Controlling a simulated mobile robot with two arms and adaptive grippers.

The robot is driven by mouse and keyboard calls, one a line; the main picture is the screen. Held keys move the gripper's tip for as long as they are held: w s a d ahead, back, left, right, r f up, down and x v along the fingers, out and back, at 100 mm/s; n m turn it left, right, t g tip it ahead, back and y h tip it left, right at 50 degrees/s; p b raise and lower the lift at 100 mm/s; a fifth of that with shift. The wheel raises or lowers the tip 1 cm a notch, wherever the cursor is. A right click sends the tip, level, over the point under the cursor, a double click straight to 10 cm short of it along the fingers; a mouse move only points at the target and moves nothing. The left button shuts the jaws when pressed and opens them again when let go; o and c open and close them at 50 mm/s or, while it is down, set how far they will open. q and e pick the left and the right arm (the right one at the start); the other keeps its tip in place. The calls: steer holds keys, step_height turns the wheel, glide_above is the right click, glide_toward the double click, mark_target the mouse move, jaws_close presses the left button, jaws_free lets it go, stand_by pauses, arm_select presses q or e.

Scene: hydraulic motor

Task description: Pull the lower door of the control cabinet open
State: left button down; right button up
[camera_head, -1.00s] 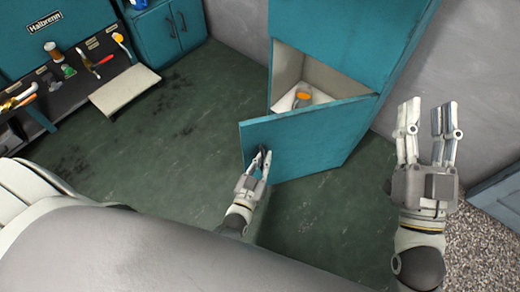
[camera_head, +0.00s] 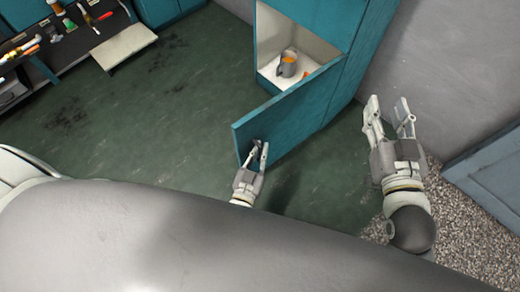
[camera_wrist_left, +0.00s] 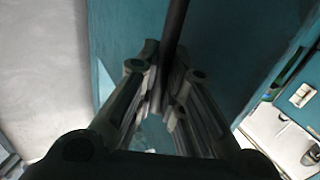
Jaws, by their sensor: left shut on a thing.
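The teal control cabinet (camera_head: 345,75) stands at the upper middle of the head view. Its lower door (camera_head: 290,125) stands open, swung out toward me, and the white inside of the compartment shows. My left gripper (camera_head: 259,150) is at the outer face of the door near its free edge, shut on the dark door handle (camera_wrist_left: 174,30). In the left wrist view the handle bar runs between the fingers (camera_wrist_left: 168,90). My right gripper (camera_head: 388,108) is in free air to the right of the cabinet. Its fingers are apart and empty.
A grey mug with something orange (camera_head: 287,66) stands inside the compartment. A workbench with several tools (camera_head: 70,35) and a pale open drawer or shelf (camera_head: 123,46) are at the upper left. Green floor (camera_head: 170,110) is clear left of the door. A grey-blue cabinet (camera_head: 490,170) is at the right edge.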

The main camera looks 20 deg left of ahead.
arm_select(q)
steer(key=c, duration=1.5)
jaws_free()
steer(key=s, duration=1.2)
steer(key=shift+a, duration=0.15)
